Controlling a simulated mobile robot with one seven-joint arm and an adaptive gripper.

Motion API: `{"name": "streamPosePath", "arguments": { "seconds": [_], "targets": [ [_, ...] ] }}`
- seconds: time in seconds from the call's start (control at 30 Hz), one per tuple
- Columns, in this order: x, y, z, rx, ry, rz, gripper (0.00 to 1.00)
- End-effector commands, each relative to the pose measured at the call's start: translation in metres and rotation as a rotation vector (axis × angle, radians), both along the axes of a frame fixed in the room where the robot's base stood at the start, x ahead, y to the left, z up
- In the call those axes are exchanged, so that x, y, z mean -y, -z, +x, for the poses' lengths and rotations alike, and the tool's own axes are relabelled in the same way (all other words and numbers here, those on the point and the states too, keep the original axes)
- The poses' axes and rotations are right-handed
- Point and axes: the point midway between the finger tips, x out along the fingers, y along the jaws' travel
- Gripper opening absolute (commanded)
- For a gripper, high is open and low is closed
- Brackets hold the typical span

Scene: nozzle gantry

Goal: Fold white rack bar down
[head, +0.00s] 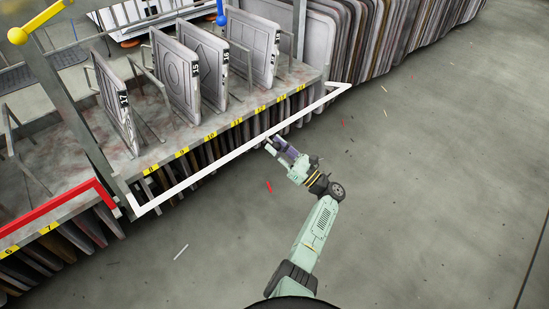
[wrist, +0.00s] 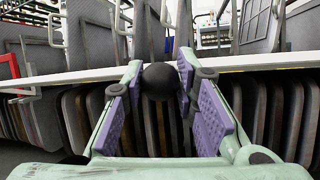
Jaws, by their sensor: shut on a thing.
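The white rack bar (head: 215,164) is a long U-shaped bar along the front of the rack, with a short side arm at each end. It stands out from the shelf edge at about shelf height. In the wrist view the bar (wrist: 230,65) crosses from left to right. My gripper (head: 271,144) is at the bar's front rail, right of its middle. In the wrist view my gripper (wrist: 158,72) has its purple-padded fingers closed in at the bar, with a round black ball (wrist: 160,81) between them. The ball hides the exact contact.
A red bar (head: 60,207) sits at the left. Grey numbered panels (head: 175,75) stand upright on the shelf, with more panels stored below. The grey floor at right is clear except for small scraps.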

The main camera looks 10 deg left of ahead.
Motion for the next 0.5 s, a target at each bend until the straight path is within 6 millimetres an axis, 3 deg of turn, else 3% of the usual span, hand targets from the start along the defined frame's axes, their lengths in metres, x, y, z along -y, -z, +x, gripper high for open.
{"name": "streamPosePath", "arguments": {
  "seconds": [0.03,0.5],
  "targets": [
    [0.002,0.009,-0.001,-0.001,-0.003,0.000,0.00],
    [0.002,0.039,-0.002,-0.003,-0.004,-0.003,0.00]
  ]
}}
